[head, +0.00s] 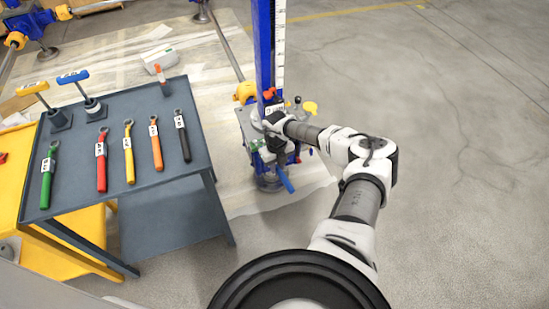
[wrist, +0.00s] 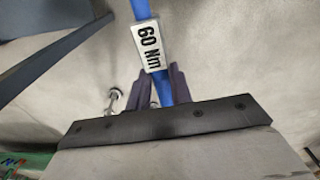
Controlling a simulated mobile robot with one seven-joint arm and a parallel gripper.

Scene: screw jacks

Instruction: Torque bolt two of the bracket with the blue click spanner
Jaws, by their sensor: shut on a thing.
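The blue click spanner (wrist: 178,88) shows in the wrist view with a white "60 Nm" label. My gripper (wrist: 160,82) is shut on its handle, with one dark finger on each side. In the head view the blue handle (head: 285,180) sticks out below my gripper (head: 277,148), beside the blue screw jack column (head: 264,45). The bracket seems to be the grey fitting (head: 247,126) at the column's lower part. My gripper and wrist cover much of it. I cannot tell which bolt is bolt two, or whether the spanner's head is on a bolt.
A dark grey cart (head: 75,160) at left holds green, red, yellow, orange and black spanners and two T-handled tools. A yellow knob (head: 309,107) and other small fittings stand close to my wrist. The floor (head: 460,150) at right is clear.

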